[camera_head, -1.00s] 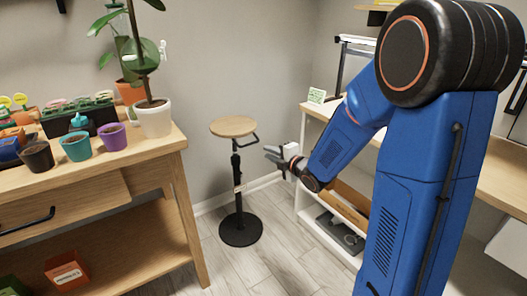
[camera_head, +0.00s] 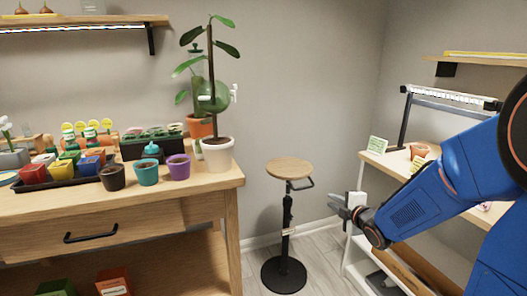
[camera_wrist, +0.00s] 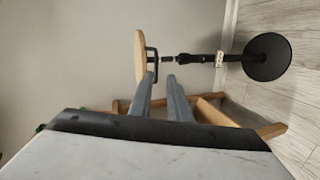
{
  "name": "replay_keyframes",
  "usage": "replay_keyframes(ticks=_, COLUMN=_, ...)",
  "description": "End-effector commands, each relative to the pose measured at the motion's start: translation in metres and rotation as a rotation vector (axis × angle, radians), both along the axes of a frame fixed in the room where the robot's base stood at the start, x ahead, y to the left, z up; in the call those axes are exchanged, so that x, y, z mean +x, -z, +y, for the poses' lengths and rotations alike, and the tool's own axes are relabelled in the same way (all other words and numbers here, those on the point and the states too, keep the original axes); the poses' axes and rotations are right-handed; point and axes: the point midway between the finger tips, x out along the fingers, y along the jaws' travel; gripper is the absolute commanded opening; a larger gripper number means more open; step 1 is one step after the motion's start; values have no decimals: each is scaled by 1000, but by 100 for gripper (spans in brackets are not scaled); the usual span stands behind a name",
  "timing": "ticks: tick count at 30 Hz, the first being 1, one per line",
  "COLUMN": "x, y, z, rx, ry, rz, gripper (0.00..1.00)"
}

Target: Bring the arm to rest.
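My blue arm reaches in from the right of the head view, and my gripper (camera_head: 335,203) is at its left end, empty in the air to the right of a stool. The gripper is level with a point just below the stool's seat in the picture. In the wrist view, the two grey fingers (camera_wrist: 160,92) are apart with nothing between them.
The stool (camera_head: 289,168) has a round wooden seat and a black base. A wooden bench (camera_head: 110,205) with potted plants, several coloured pots and a drawer stands at left. White shelving (camera_head: 375,170) stands behind the arm at right.

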Motion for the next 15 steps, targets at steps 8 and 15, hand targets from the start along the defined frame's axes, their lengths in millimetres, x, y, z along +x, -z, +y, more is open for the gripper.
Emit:
replay_keyframes(ticks=8, x=-53, y=-23, z=-26, rx=207, ry=263, rz=193, gripper=17)
replay_keyframes(ticks=15, x=-118, y=-32, z=-40, rx=421, ry=500, rz=349, gripper=17)
